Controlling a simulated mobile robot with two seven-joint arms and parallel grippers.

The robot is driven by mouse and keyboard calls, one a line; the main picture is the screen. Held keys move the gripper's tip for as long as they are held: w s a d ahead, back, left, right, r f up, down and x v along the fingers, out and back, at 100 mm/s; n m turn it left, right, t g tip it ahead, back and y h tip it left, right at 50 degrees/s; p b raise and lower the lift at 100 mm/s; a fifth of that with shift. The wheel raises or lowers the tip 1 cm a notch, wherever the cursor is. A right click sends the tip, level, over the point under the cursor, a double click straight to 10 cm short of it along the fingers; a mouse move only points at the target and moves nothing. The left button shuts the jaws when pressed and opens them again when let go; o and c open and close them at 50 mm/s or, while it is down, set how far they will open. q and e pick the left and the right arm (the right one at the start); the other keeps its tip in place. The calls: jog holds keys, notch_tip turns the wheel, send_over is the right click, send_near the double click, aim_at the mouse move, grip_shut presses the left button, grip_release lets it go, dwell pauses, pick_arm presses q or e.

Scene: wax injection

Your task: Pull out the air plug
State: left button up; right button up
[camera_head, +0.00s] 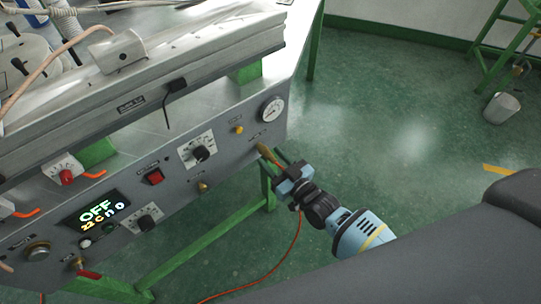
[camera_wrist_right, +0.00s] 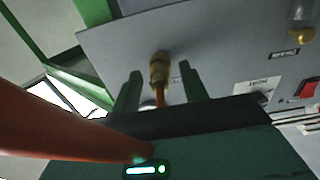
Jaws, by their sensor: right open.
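The air plug (camera_wrist_right: 159,70) is a brass fitting on the grey machine panel, with an orange-red hose running from it toward the wrist camera. In the head view the brass plug (camera_head: 264,149) shows at the panel's lower right. My right gripper (camera_head: 276,164) is at the plug, its fingers pointing at the panel. In the wrist view the right gripper (camera_wrist_right: 159,88) is open, one finger on each side of the plug and hose. I cannot tell whether either finger touches it. My left gripper is not in view.
The red hose (camera_head: 290,255) hangs below my right arm. A green frame leg (camera_head: 268,190) stands close by.

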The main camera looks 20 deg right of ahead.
aim_at(275, 163)
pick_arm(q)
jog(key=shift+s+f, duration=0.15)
pick_arm(e)
jog(key=shift+c, duration=0.4)
grip_shut()
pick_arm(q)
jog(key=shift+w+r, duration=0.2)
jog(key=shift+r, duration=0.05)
pick_arm(e)
jog(key=shift+s, duration=0.15)
pick_arm(q)
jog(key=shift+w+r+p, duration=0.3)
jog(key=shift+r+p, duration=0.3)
jog(key=shift+p, duration=0.05)
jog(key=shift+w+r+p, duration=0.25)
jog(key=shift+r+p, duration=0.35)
pick_arm(e)
jog(key=shift+v, duration=2.85)
jog(key=shift+d, duration=0.1)
